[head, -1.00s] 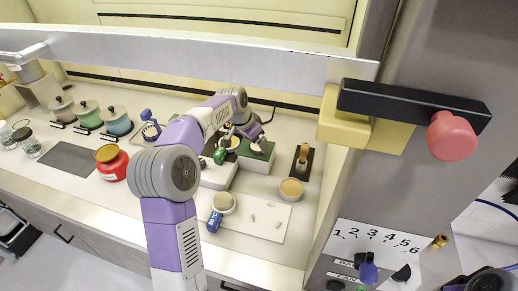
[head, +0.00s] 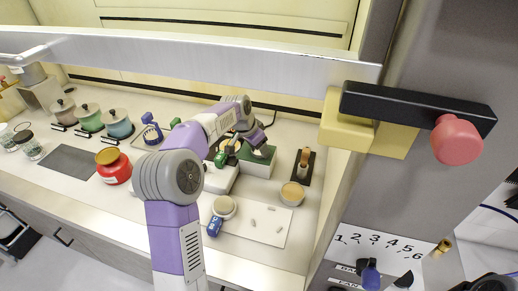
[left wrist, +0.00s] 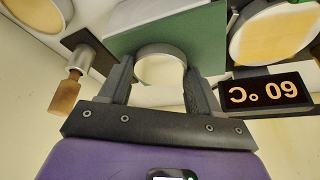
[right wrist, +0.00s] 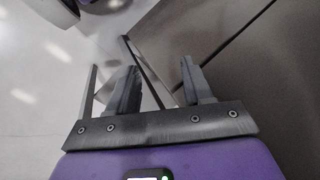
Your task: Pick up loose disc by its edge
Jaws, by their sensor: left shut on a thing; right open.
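My left gripper (head: 256,145) is at the green block (head: 262,165) on the bench. In the left wrist view the left gripper (left wrist: 160,72) is shut on a pale disc (left wrist: 160,68) with a grey rim, one finger on each side of its edge. The green block (left wrist: 190,22) lies right behind the disc there; I cannot tell whether they touch. In the head view the disc is small and partly hidden by the gripper. My right gripper (right wrist: 158,85) is open and empty, away from the bench, near a dark panel.
A dark stand with a wooden-handled tool (head: 303,160) and a round cream-topped pot (head: 292,193) are right of the block. A white board (head: 265,222) lies in front. A display (left wrist: 268,93) is close to the left gripper. A metal rail (head: 200,55) crosses above the bench.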

